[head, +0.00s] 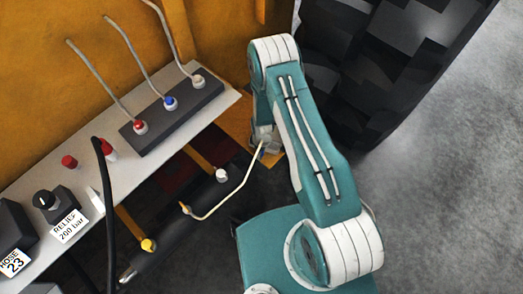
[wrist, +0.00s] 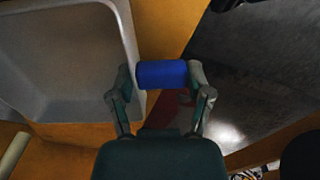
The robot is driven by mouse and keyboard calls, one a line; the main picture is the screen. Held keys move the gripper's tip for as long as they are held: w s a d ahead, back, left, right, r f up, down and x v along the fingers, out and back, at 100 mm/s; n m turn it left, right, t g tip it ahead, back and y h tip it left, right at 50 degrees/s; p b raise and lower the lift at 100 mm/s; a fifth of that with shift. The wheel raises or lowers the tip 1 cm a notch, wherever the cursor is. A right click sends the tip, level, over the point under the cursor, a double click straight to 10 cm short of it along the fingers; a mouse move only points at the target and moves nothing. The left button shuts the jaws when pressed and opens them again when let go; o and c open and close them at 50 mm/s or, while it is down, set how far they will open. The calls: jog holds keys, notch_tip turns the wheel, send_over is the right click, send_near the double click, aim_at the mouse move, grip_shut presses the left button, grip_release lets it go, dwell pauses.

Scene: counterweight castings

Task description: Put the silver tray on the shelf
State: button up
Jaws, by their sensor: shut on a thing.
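In the wrist view a grey, silver-looking tray (wrist: 132,45) with a raised rim fills the upper left, partly cut off by the frame. My gripper (wrist: 162,82) is shut on a blue cylinder (wrist: 162,74), held crosswise between the two fingertips. The tray lies to the left of the fingers. I cannot tell whether the blue cylinder is joined to it. In the head view my gripper (head: 266,142) is small and partly hidden by my arm, low beside the yellow structure. The tray cannot be made out there. No shelf can be identified for certain.
A pale ledge (head: 118,172) at left carries a dark block (head: 172,118) with several levers, red caps and a relief valve label (head: 68,226). A cream tube (head: 232,193) and black hose (head: 105,200) run nearby. A large dark tyre-like mass (head: 400,60) stands behind my arm. Grey floor at right is clear.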

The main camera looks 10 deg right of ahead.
jog(key=o, duration=1.3)
notch_tip(320, 180, up, 42)
jog(key=s+d+m+t, duration=0.2)
jog(key=m+t, duration=0.1)
jog(key=m, duration=0.3)
jog(key=s+d+r+m+t, duration=0.1)
jog(key=s+r+m, duration=0.1)
jog(key=s+r, duration=0.2)
jog(key=s+d+r+m+t, duration=0.1)
jog(key=s+r+m, duration=0.1)
jog(key=s+r, duration=0.3)
jog(key=s+d+r+m, duration=0.1)
jog(key=s+r, duration=0.4)
jog(key=s, duration=0.3)
jog(key=shift+s+r+m+t, duration=0.25)
jog(key=shift+s+m+t, duration=0.05)
jog(key=shift+m+t, duration=0.1)
